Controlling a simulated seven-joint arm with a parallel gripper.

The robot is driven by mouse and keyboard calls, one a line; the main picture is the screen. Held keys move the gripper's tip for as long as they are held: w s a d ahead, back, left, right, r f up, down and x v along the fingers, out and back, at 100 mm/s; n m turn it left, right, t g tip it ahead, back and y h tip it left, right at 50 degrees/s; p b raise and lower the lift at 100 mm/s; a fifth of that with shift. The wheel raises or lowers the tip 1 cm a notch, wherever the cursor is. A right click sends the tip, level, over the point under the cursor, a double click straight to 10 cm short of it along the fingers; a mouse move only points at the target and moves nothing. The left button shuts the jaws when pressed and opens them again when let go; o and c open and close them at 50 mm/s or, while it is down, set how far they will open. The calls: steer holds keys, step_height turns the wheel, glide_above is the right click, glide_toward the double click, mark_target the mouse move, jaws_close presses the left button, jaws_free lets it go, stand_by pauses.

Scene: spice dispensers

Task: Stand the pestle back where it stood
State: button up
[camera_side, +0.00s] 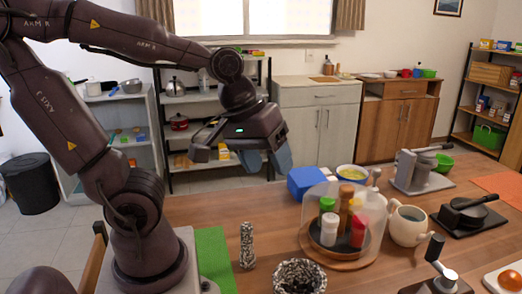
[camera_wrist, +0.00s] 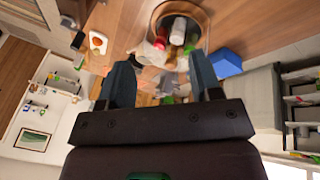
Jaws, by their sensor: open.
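The speckled black-and-white pestle (camera_side: 247,245) stands upright on the wooden table in the side view, left of the speckled mortar (camera_side: 300,277) and apart from it. My gripper (camera_side: 267,166) is raised well above the table, behind and above the pestle in the picture. Its blue-grey fingers are spread with nothing between them; they also show apart in the wrist view (camera_wrist: 160,76). I cannot make out the pestle or the mortar in the wrist view.
A round spice carousel (camera_side: 335,262) with several shakers and a clear cover stands right of the pestle. A green mat (camera_side: 214,258) is left of the pestle.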

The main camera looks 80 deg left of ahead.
steer(key=d+r+m, duration=0.1)
steer(key=m, duration=0.1)
steer(key=s+r+m, duration=0.1)
steer(key=m, duration=0.2)
steer(key=d+r+m+t, duration=0.1)
steer(key=m, duration=0.1)
steer(key=shift+s+d+r+m+y, duration=0.1)
steer(key=shift+s+d+m+y, duration=0.2)
steer(key=shift+s+d+m, duration=0.1)
